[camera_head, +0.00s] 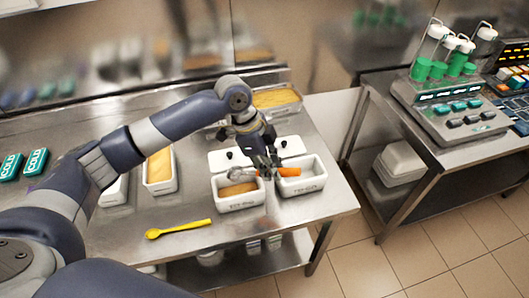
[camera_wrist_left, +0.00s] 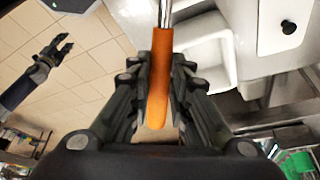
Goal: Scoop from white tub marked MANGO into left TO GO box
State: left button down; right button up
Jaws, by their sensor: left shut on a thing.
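My left gripper (camera_head: 266,168) is shut on the orange handle of a scoop (camera_head: 289,172), above the two front white boxes. The handle (camera_wrist_left: 159,80) also shows between its fingers in the left wrist view. The scoop's metal end points left, over the left box (camera_head: 240,205), which holds something orange-brown. The right box (camera_head: 303,188) looks empty and white inside. Both have dark front print too small to read. White tubs with yellow-orange contents stand at the left (camera_head: 175,185) and back (camera_head: 298,107); I cannot read MANGO. My right gripper (camera_wrist_left: 64,43) appears open and empty in the left wrist view.
White lids with black knobs (camera_head: 287,143) lie behind the boxes. A yellow spoon (camera_head: 180,228) lies on the steel table at front left. Teal COLD blocks (camera_head: 36,161) are at far left. A second table with a machine (camera_head: 450,110) stands right, across a floor gap.

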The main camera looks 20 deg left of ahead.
pick_arm(q)
jog(key=f+y+p, duration=0.1)
jog(key=d+y+p, duration=0.1)
jog(key=shift+d+f+y+p, duration=0.3)
jog(key=shift+f+y+p, duration=0.05)
jog(key=shift+f+y, duration=0.05)
jog(key=shift+a+r+p, duration=0.15)
jog(key=shift+r+p, duration=0.7)
jog(key=shift+p, duration=0.05)
jog(key=shift+r, duration=0.15)
